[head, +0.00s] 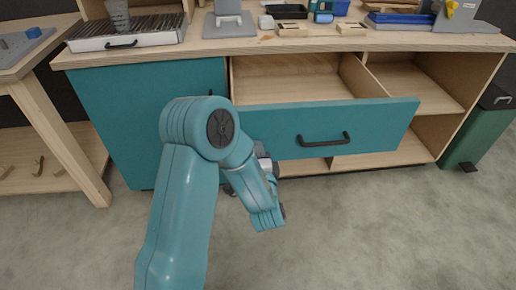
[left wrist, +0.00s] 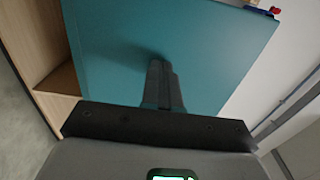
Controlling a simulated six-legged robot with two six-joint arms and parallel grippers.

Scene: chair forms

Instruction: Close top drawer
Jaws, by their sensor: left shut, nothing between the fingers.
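The top drawer has a teal front (head: 340,129) with a black bar handle (head: 324,139). It stands pulled out of the wooden workbench, and its open inside (head: 290,84) shows behind the front. My left gripper (head: 264,163) is by the left part of the drawer front, left of the handle, mostly hidden by my own arm. In the left wrist view its dark fingers (left wrist: 158,72) are together and empty, pointing at a teal panel (left wrist: 190,45) that looks like the drawer front. The tips are close to it; I cannot tell whether they touch. My right gripper is not in view.
A teal cabinet door (head: 120,110) is at the left of the bench, and open shelves (head: 415,85) are at the right. A green bin (head: 485,130) stands at far right. Tools and trays lie on the benchtop (head: 240,46). The grey floor in front is clear.

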